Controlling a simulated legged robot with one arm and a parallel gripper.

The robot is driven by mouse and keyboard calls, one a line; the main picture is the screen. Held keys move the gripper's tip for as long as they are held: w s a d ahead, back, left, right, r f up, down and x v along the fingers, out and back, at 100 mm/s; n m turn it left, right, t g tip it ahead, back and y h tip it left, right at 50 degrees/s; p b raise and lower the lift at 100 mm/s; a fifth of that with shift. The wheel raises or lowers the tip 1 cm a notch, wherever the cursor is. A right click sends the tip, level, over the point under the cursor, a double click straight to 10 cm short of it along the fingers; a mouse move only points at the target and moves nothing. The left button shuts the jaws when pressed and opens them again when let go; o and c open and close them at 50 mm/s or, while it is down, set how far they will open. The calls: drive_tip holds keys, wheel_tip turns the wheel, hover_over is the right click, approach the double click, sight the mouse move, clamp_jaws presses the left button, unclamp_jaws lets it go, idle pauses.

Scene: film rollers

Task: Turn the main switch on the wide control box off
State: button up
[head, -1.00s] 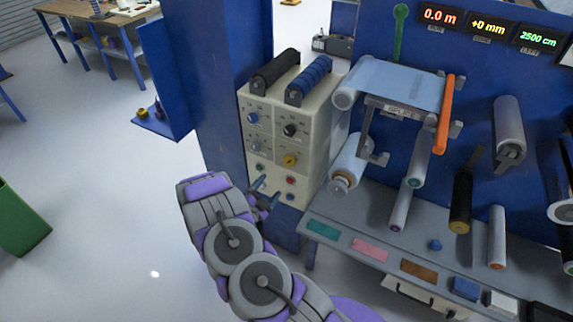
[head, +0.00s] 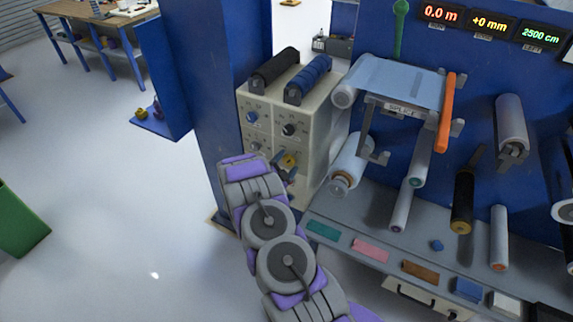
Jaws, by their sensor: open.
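The beige control box (head: 315,130) stands against the blue column, its front panel facing me. Which of these is the main switch I cannot read from the panel. My gripper (head: 284,172) is open, its fingers close to the panel at the yellow knob. I cannot tell whether they touch it. My wrist and gripper hide the lower part of the panel.
A black roller (head: 275,68) and a blue roller (head: 308,78) lie on top of the box. To its right are the film rollers and a grey bench (head: 380,225) with coloured pads. A blue column (head: 215,90) stands close on the left. The floor left of my arm is clear.

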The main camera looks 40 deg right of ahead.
drive_tip(key=shift+d, duration=0.1)
drive_tip(key=shift+c, duration=0.4)
drive_tip(key=c, duration=1)
